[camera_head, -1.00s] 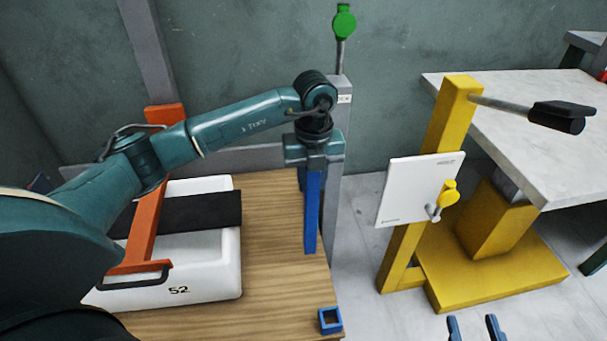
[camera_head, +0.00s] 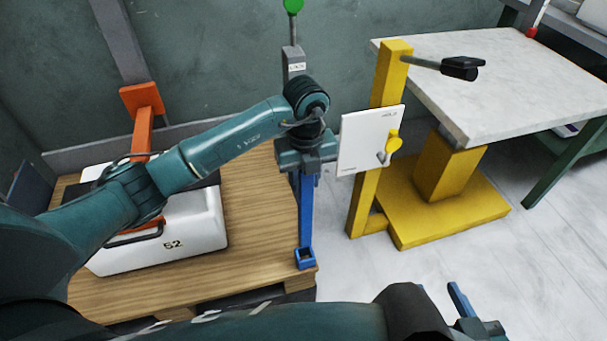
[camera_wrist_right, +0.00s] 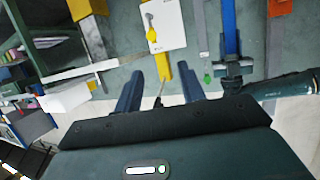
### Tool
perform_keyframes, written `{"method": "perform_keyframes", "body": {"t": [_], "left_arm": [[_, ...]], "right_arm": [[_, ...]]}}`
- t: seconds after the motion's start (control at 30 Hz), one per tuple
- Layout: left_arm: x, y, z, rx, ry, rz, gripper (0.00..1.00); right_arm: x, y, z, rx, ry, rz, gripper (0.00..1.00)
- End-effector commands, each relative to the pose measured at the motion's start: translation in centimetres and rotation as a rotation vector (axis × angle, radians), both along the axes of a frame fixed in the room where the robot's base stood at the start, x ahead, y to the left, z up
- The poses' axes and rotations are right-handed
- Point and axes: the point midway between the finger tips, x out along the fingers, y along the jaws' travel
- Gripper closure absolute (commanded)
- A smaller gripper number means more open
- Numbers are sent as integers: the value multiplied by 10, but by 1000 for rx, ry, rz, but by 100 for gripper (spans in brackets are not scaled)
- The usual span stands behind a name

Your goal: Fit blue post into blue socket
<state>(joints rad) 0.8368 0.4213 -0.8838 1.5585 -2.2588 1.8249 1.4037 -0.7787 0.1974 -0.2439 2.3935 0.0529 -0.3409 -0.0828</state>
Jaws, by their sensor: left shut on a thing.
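My left gripper (camera_head: 306,166) is shut on the upper part of the blue post (camera_head: 306,212), which hangs upright. The small square blue socket (camera_head: 305,258) sits at the pallet's front right corner. The post's lower end overlaps the socket's back rim in the head view, and a dark opening shows in front of it. I cannot tell whether the end is inside, above or behind the socket. The post also shows in the right wrist view (camera_wrist_right: 230,32). My right gripper (camera_wrist_right: 163,78) is open and empty, its blue fingers apart, away from the post.
A white case marked 52 (camera_head: 175,232) under an orange clamp (camera_head: 142,103) fills the left of the wooden pallet (camera_head: 262,215). A yellow stand (camera_head: 364,205) with a white plate (camera_head: 366,140) is at right, before a pale table (camera_head: 480,85). Grey floor is clear at lower right.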

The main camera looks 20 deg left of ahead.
Motion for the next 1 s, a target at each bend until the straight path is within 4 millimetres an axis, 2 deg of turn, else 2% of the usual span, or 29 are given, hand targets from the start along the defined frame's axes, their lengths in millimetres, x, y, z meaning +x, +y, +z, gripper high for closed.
{"method": "perform_keyframes", "body": {"t": [0.27,0.7,1.0], "left_arm": [[0,0,2,1,1,0,100],[0,0,-39,1,1,0,100],[0,0,-57,0,-1,0,100]], "right_arm": [[-1,-1,5,7,-2,-5,60],[2,5,-28,-43,12,27,60],[8,13,-33,-74,-22,59,60]]}}
